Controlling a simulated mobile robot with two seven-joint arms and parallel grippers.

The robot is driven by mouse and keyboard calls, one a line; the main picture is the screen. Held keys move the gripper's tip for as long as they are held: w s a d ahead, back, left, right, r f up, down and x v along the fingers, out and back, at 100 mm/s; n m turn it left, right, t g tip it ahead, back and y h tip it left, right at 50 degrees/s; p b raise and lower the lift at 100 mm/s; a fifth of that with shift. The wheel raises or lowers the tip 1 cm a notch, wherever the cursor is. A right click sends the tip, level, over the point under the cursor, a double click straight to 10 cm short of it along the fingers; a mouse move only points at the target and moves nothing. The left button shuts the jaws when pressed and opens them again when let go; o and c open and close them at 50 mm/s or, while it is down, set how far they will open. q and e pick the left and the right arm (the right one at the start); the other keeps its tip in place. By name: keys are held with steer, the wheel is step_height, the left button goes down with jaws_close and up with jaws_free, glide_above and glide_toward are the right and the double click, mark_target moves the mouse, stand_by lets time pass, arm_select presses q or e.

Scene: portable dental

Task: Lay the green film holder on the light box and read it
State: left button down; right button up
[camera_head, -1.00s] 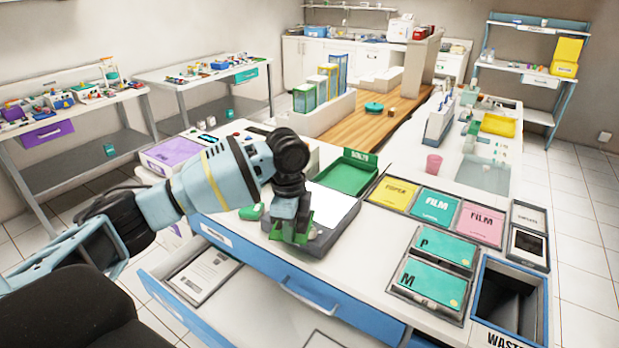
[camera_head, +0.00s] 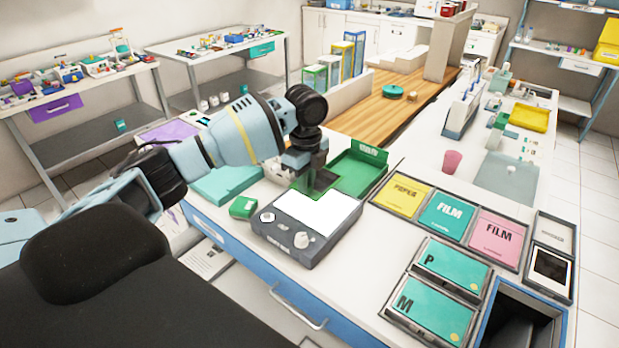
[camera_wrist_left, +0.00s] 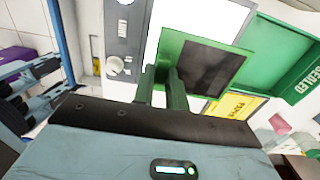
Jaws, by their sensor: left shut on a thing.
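My left gripper (camera_head: 306,168) is shut on the green film holder (camera_head: 321,181), a flat green frame with a dark film. The holder is at the back edge of the light box (camera_head: 283,236), partly hidden by the gripper; I cannot tell whether it touches. The light box is dark grey, with a bright white panel and knobs at its front. In the left wrist view the gripper (camera_wrist_left: 166,88) grips one edge of the holder (camera_wrist_left: 210,66), whose frame overlaps the panel's side of the light box (camera_wrist_left: 122,45). My right gripper is not in view.
A green tray (camera_head: 372,163) stands right behind the light box, close to the holder. Yellow, teal and pink packs (camera_head: 448,214) and a waste bin (camera_head: 520,312) are to the right. Bare white counter lies right of the light box.

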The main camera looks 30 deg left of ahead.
arm_select(q)
steer(key=shift+s+f, duration=0.1)
steer(key=shift+f, duration=0.15)
steer(key=shift+f+b, duration=0.45)
steer(key=shift+f, duration=0.45)
step_height(320, 180, down, 2)
steer(key=shift+f+b, duration=0.1)
steer(key=shift+b, duration=0.35)
steer(key=shift+f, duration=1.1)
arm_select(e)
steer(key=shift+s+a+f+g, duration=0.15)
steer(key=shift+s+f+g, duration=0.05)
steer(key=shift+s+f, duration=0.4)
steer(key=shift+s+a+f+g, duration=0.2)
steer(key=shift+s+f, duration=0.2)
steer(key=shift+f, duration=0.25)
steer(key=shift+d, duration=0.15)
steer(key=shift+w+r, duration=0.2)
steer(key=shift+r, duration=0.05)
arm_select(q)
steer(key=shift+f, duration=0.15)
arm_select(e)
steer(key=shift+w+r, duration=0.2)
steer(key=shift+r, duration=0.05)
